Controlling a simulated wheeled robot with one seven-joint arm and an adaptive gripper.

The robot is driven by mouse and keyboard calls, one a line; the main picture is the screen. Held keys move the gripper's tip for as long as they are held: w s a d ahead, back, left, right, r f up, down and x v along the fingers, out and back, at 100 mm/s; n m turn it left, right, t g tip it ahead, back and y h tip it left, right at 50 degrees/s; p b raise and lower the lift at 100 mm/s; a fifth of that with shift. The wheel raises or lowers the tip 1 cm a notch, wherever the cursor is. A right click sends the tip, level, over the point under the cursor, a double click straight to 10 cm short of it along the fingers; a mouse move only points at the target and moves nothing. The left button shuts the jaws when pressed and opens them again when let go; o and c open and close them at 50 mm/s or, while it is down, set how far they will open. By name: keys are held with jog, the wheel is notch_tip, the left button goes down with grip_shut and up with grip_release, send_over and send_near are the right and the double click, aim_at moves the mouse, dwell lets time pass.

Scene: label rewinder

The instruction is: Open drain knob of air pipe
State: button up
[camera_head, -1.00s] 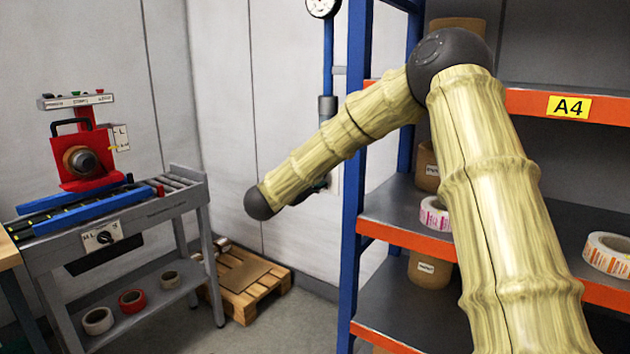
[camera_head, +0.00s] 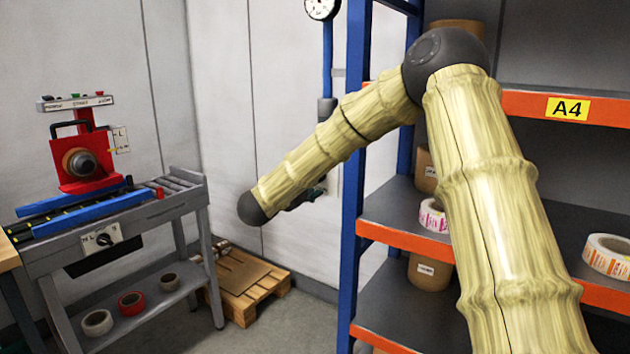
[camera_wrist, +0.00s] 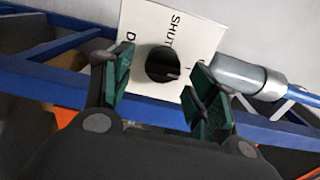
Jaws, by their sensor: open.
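The drain knob (camera_wrist: 163,64) is a black round knob on a white plate (camera_wrist: 195,30) marked "SHUT" and a partly hidden "D". In the wrist view it sits ahead of my gripper (camera_wrist: 158,92), between its two green-padded fingers. The fingers are open and apart from each other, with the right one nearer the knob; I cannot tell whether it touches. In the head view the blue pipe (camera_head: 328,60) runs down the wall to a grey fitting (camera_head: 327,110); my arm hides most of the plate and the knob.
A blue and orange shelf rack (camera_head: 352,200) stands close beside the pipe, and its blue frame crosses the wrist view. A gauge (camera_head: 322,9) tops the pipe. A wooden pallet (camera_head: 250,290) lies below. The label rewinder (camera_head: 88,160) stands at left, with open wall between.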

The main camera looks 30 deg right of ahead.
jog(key=v, duration=1)
jog(key=shift+s, duration=0.1)
jog(key=shift+f, duration=0.1)
jog(key=w+a+f+n+t+y, duration=0.15)
jog(key=f+n, duration=0.25)
jog(key=f, duration=0.4)
jog(key=a+f+n+t+y, duration=0.2)
jog(key=a+f+n+t, duration=0.15)
jog(key=f, duration=0.35)
jog(key=s+a+f+n+g+y, duration=0.1)
jog(key=s+a+f+n+y, duration=0.3)
jog(key=f, duration=0.6)
jog(key=s+a+f+n+g+y, duration=0.15)
jog(key=s+f+n, duration=0.35)
jog(key=f, duration=0.5)
jog(key=s+a+f+n+y, duration=0.3)
jog(key=s+f+n+y, duration=0.15)
jog(key=f, duration=0.45)
jog(key=s+a+f+n+g+y, duration=0.1)
jog(key=s+f+n+g, duration=0.3)
jog(key=s, duration=0.8)
jog(key=s+a+f+n+g+y, duration=0.1)
jog(key=s+a+f+n+g, duration=0.15)
jog(key=s+f, duration=0.65)
jog(key=s+a+f+n+g+y, duration=0.1)
jog(key=s+f+n+g, duration=0.2)
jog(key=s, duration=1.2)
notch_tip(320, 180, up, 14)
jog(key=p, duration=1.3)
jog(key=shift+n, duration=0.35)
